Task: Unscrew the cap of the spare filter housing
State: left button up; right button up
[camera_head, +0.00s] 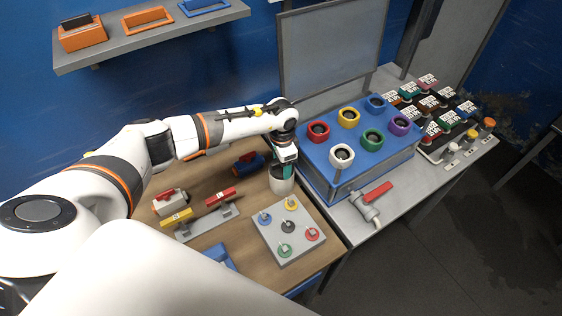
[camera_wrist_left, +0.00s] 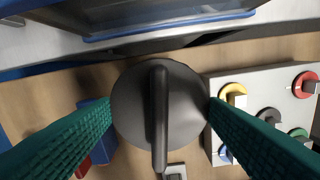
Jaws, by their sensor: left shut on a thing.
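The spare filter housing (camera_head: 281,186) is a pale upright cylinder near the right side of the wooden table. Its cap (camera_wrist_left: 135,105) is a dark grey disc with a raised bar across it, seen from above in the left wrist view. My left gripper (camera_head: 286,170) points down over the housing. In the left wrist view its green ribbed fingers (camera_wrist_left: 160,112) sit against opposite sides of the cap, shut on it. The fingers and wrist hide most of the cap in the head view. My right gripper is not in view.
A panel with coloured knobs (camera_head: 268,231) stands close in front of the housing. A blue box with coloured round sockets (camera_head: 320,176) stands to the right. A blue and dark part (camera_head: 246,163) lies to the left. A red-handled valve (camera_head: 366,212) is on the metal bench.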

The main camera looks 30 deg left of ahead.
pick_arm(q)
jog(key=o, duration=1.3)
jog(key=shift+c, duration=0.2)
jog(key=shift+r, duration=0.1)
notch_tip(320, 180, up, 2)
jog(key=shift+r, duration=1.1)
